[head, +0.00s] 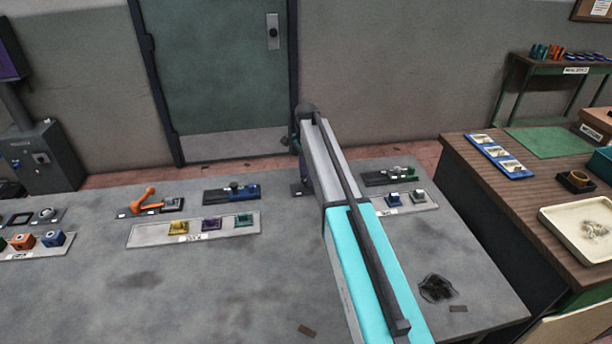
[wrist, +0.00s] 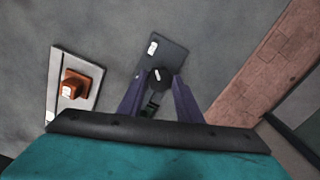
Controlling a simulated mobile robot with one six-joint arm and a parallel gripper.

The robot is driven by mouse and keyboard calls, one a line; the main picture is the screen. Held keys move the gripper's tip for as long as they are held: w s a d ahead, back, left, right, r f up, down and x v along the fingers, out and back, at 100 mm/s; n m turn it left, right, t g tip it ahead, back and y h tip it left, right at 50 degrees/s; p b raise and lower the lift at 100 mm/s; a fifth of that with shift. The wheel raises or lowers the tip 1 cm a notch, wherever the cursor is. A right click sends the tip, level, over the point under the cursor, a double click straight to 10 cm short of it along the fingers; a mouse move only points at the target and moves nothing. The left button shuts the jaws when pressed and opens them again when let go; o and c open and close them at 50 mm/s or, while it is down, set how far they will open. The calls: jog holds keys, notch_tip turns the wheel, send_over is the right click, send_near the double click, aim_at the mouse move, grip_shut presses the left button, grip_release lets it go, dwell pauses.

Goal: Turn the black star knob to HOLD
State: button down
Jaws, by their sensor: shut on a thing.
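The black star knob (wrist: 158,75) shows in the wrist view on a dark plate (wrist: 174,52). It carries a small pale mark whose setting I cannot read. My gripper (wrist: 160,82) has its two purple fingers closed on either side of the knob. In the head view a corner of the plate (head: 297,188) shows at the left of my arm, and my arm hides the knob there. A white label (wrist: 152,47) sits on the plate. Its lettering is too small to read, so I cannot tell where HOLD is.
In the wrist view an orange block (wrist: 78,82) stands on a pale strip beside the plate. In the head view a plate with an orange lever (head: 148,203) and a plate with a blue device (head: 238,192) stand at the left.

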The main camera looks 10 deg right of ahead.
jog(key=c, duration=1.3)
grip_release()
jog(key=shift+o, duration=0.2)
jog(key=shift+r, duration=0.1)
notch_tip(320, 180, up, 14)
jog(key=b, duration=0.2)
jog(key=shift+f+b, duration=0.2)
jog(key=shift+b, duration=0.1)
